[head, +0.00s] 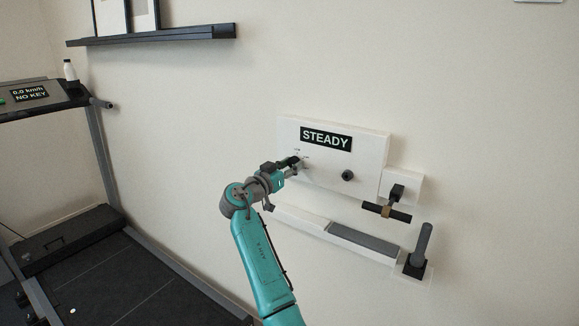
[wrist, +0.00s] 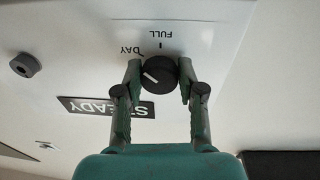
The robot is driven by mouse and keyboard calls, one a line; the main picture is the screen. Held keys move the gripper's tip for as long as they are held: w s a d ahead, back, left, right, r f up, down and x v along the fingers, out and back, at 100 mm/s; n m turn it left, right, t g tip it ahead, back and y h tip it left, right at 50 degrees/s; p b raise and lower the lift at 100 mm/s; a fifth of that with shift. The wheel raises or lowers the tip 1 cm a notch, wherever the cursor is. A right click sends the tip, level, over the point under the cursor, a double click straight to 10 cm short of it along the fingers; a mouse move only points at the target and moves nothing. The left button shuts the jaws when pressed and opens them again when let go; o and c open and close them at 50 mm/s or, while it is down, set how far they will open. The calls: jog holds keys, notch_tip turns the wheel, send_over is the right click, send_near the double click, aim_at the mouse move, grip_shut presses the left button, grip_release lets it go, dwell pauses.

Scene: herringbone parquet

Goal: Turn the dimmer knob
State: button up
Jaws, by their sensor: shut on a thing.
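A black round dimmer knob (wrist: 163,84) with a white pointer line stands on a white wall panel (head: 370,160). My gripper (wrist: 159,70) is shut on the knob, one finger on each side of it. In the wrist view, which shows the panel upside down, the labels DAY and FULL are beside the knob, and the pointer line slants toward the DAY side. A black sign (head: 326,139) on the panel reads STEADY; it is partly hidden by a finger in the wrist view. In the head view my gripper (head: 297,164) covers the knob.
A second dark knob (head: 347,176) is on the panel to the right. A black-handled fixture (head: 387,211) and an upright grey handle (head: 421,243) are further right. A white ledge (head: 312,226) runs below. A treadmill (head: 80,240) stands at left, under a dark shelf (head: 150,36).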

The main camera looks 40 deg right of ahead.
jog(key=n, duration=0.4)
jog(key=shift+a+r+t, duration=0.1)
jog(key=shift+r+t, duration=0.1)
jog(key=shift+t, duration=0.1)
jog(key=n, duration=0.4)
jog(key=shift+t, duration=0.4)
jog(key=n, duration=0.7)
jog(key=shift+r+t+y, duration=0.15)
jog(key=shift+t+y, duration=0.15)
jog(key=shift+t, duration=0.1)
jog(key=n, duration=0.6)
jog(key=shift+r+n+y, duration=0.1)
jog(key=shift+n+y, duration=0.2)
jog(key=shift+n, duration=0.1)
jog(key=n, duration=0.6)
jog(key=shift+n+y, duration=0.3)
jog(key=o, duration=1.1)
